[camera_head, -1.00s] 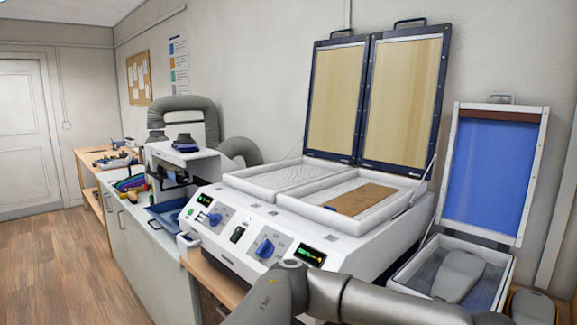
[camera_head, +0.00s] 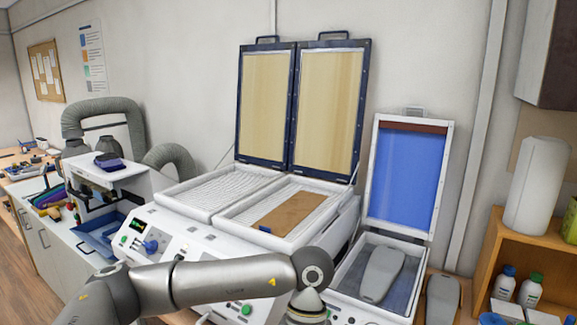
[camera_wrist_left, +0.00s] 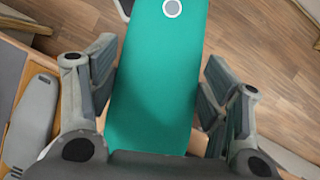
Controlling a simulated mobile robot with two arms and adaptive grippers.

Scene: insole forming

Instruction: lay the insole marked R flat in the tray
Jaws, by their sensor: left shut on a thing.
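In the left wrist view my left gripper (camera_wrist_left: 155,105) is shut on a long teal insole (camera_wrist_left: 155,75), with a finger at each side of it. A pale round mark shows near the insole's far end; I cannot read a letter in it. In the head view my left arm crosses the front, and its gripper and the insole are out of sight below the picture. The heating machine has two shallow white trays: the left tray (camera_head: 215,193) is empty, the right tray (camera_head: 325,210) holds a brown sheet (camera_head: 290,210). My right gripper is not in view.
Two hinged lids (camera_head: 300,105) stand open behind the trays. To the right, a press box (camera_head: 345,285) with a raised blue-membrane lid (camera_head: 407,175) holds a grey foot form (camera_head: 382,272). Another grey form (camera_head: 442,298) lies beside it. A wooden shelf with bottles (camera_head: 505,282) stands far right.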

